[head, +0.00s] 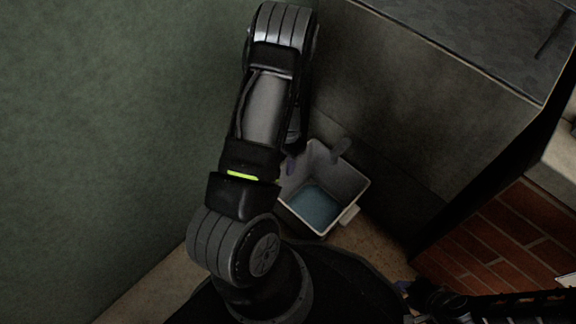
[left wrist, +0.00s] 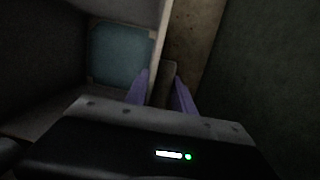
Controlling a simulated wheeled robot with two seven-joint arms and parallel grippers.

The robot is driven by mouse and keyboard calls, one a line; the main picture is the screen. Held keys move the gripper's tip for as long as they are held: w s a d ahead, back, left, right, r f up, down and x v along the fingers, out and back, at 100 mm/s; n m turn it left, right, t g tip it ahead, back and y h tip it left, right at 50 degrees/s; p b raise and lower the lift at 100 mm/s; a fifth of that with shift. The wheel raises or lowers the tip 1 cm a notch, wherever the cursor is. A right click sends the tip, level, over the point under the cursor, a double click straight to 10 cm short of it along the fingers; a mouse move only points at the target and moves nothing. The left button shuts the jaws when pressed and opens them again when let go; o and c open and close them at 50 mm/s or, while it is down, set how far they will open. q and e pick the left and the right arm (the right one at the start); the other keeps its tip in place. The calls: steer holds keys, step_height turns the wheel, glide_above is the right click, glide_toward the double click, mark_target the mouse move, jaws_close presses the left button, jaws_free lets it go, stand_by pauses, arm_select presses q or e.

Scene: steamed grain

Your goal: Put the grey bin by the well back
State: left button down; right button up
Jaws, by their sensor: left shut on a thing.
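The grey bin (head: 356,184) is an open, pale box with a bluish inside bottom. In the head view it is in the corner beside the dark block, partly hidden by my left arm; I cannot tell whether it rests on the floor. My left gripper (head: 291,163) is at the bin's left side, mostly hidden behind my arm. In the left wrist view the purple fingers of my left gripper (left wrist: 160,92) are on either side of the rim of the bin (left wrist: 158,45), shut on it.
A large dark block (head: 440,110) with a grey top stands right of the bin. A green wall (head: 110,130) fills the left. Red brickwork (head: 510,240) is at the lower right. A strip of tan floor (head: 155,295) is bare along the wall.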

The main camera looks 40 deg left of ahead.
arm_select(q)
steer(key=shift+f, duration=0.2)
steer(key=c, duration=1.1)
jaws_free()
steer(key=shift+o, duration=0.2)
step_height(320, 180, up, 12)
steer(key=w+p, duration=0.1)
steer(key=p, duration=0.4)
steer(key=shift+w+a, duration=0.4)
steer(key=shift+a, duration=0.05)
